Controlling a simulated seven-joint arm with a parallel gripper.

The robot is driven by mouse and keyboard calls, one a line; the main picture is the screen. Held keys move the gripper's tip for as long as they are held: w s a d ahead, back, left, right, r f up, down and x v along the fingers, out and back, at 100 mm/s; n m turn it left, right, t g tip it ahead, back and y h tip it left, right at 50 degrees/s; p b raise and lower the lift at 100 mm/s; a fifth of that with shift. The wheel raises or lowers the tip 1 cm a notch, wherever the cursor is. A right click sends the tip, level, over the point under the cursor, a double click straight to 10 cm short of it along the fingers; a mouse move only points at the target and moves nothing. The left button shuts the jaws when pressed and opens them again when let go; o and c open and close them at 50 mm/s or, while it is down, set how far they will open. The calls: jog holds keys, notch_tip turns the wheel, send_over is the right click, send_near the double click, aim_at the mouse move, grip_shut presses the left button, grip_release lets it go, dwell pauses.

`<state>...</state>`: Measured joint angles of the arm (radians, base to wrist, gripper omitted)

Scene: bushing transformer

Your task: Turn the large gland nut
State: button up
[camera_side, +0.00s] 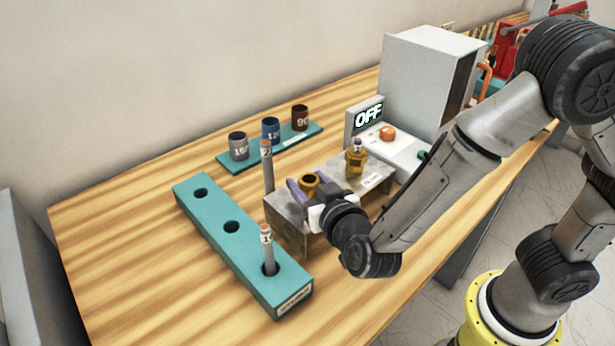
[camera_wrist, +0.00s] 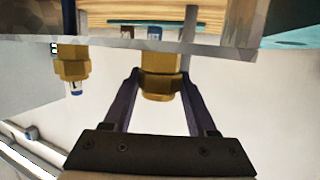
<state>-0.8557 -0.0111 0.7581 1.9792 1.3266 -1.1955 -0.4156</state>
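A brass gland nut (camera_side: 310,180) with a dark open bore stands on the near left part of the grey metal box (camera_side: 287,215). It also shows in the wrist view (camera_wrist: 161,86). My gripper (camera_side: 308,188) has its two purple fingers on either side of this nut, with the fingertips (camera_wrist: 160,75) very close to its flanks. I cannot tell whether both fingers press on it. A second brass gland (camera_side: 355,162), with a blue-banded piece in its top, stands further right on the box. It also shows left in the wrist view (camera_wrist: 72,68), clear of my fingers.
A teal block (camera_side: 205,215) with holes holds a grey rod (camera_side: 267,250); another grey rod (camera_side: 267,170) stands beside the box. A teal rack (camera_side: 240,160) carries three labelled cups. A display (camera_side: 367,117) reads OFF, near an orange button (camera_side: 387,133). The left front tabletop is clear.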

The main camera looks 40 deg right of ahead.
aim_at(314, 189)
jog(key=o, duration=0.6)
jog(key=shift+s, duration=0.1)
jog(key=shift+v, duration=2.95)
jog(key=shift+d, duration=0.1)
